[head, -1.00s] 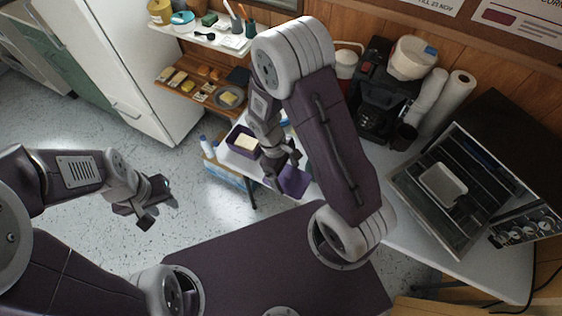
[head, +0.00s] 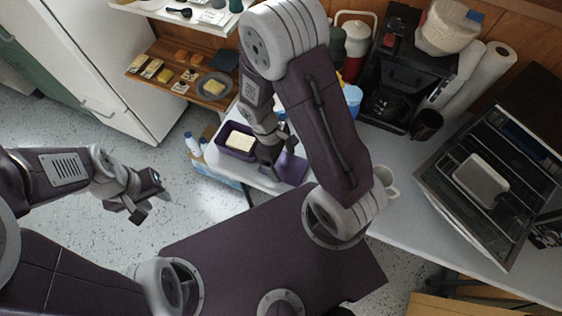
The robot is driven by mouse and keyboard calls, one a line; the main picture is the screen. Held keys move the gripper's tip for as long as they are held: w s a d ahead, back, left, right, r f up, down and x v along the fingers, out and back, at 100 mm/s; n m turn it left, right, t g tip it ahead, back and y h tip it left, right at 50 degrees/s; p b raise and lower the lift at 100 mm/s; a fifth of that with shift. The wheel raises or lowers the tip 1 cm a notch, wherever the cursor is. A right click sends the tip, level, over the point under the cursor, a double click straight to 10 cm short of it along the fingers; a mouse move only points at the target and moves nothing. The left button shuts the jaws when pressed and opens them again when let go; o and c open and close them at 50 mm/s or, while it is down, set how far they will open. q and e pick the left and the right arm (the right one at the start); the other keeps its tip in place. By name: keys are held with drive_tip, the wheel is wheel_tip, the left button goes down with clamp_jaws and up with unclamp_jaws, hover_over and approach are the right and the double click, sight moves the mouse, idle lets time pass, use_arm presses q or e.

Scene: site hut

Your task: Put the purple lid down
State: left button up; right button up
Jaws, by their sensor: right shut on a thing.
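The purple lid (head: 291,169) is at the front part of the white table, just right of a purple box (head: 237,153). The box is open and holds a pale yellow block (head: 240,141). My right gripper (head: 272,163) is shut on the lid at its left side, partly hiding it. I cannot tell whether the lid touches the table. My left gripper (head: 150,202) is open and empty, over the floor to the left of the table.
A white mug (head: 386,183) stands right of my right arm. A black coffee maker (head: 402,75) and an open toaster oven (head: 470,185) with a pale tray (head: 480,181) stand further right. A wooden shelf (head: 150,60) with food pieces and a plate hangs behind the box.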

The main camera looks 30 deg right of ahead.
sight(286, 164)
drive_tip(key=shift+s+r, duration=0.1)
drive_tip(key=shift+s, duration=0.2)
drive_tip(key=o, duration=1.3)
drive_tip(key=shift+c, duration=0.2)
drive_tip(key=shift+w, duration=0.2)
drive_tip(key=shift+r, duration=0.15)
use_arm(q)
drive_tip(key=shift+s+r+p, duration=0.15)
drive_tip(key=shift+r+p, duration=1.1)
drive_tip(key=shift+r, duration=0.1)
drive_tip(key=shift+s+r+p, duration=0.15)
drive_tip(key=shift+r+p, duration=1.05)
drive_tip(key=shift+r, duration=0.1)
use_arm(e)
wheel_tip(286, 164, up, 14)
drive_tip(key=m+t+y, duration=0.2)
drive_tip(key=m+t, duration=0.1)
drive_tip(key=m, duration=0.5)
drive_tip(key=shift+s+d+r+t, duration=0.2)
drive_tip(key=shift+d+r+t, duration=0.05)
drive_tip(key=shift+d+t, duration=0.1)
